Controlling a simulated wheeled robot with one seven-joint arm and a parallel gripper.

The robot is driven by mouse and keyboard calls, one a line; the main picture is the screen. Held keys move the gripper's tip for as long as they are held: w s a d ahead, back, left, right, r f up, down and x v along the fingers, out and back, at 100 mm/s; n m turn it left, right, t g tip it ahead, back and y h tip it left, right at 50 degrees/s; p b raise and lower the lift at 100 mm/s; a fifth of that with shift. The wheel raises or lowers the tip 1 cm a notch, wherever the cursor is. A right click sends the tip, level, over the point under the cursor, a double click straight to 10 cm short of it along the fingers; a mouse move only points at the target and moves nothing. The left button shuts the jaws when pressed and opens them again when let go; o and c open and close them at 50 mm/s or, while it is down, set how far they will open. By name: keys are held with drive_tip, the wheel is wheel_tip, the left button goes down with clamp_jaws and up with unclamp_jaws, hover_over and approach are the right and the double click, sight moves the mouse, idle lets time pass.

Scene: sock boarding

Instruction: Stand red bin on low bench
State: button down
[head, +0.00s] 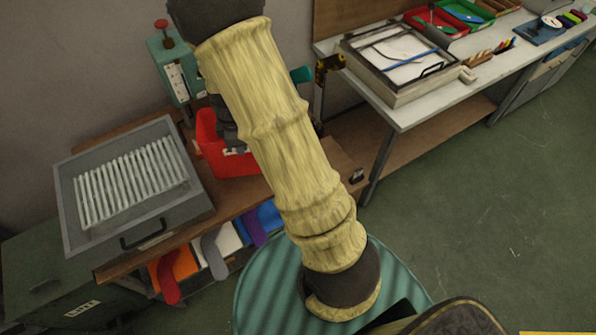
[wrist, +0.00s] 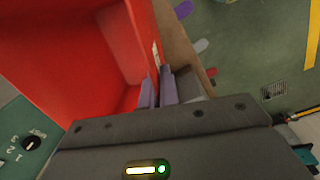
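The red bin (head: 222,150) shows in the head view over the wooden bench (head: 235,205), between a grey tray unit and my arm. My arm hides its right part, and I cannot tell whether its base touches the bench top. In the wrist view the open inside of the red bin (wrist: 65,50) fills the upper left. My gripper (wrist: 160,85) has its two purple-grey fingers on either side of the bin's right wall, close against it, and appears shut on that wall. In the head view my gripper is mostly hidden behind my arm.
A grey tray with white ribs (head: 130,185) stands on the bench's left. A green press (head: 175,70) is behind the bin. Coloured sock shapes (head: 215,250) hang below the bench front. A white table (head: 400,110) with a framed box is at right. Green floor lies clear at right.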

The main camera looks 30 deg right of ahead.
drive_tip(key=shift+w+f+m+p, duration=0.2)
drive_tip(key=shift+m+p, duration=0.45)
drive_tip(key=shift+m, duration=0.45)
drive_tip(key=shift+w+d+f+m+p, duration=0.1)
drive_tip(key=shift+f+m+p, duration=0.9)
drive_tip(key=shift+m, duration=0.95)
drive_tip(key=shift+w+d+f+m+p, duration=0.1)
drive_tip(key=shift+f+m+p, duration=0.9)
drive_tip(key=shift+m, duration=0.9)
drive_tip(key=shift+d+f+m+p, duration=0.1)
drive_tip(key=shift+f+m+p, duration=0.85)
drive_tip(key=shift+m, duration=1)
drive_tip(key=shift+r, duration=0.1)
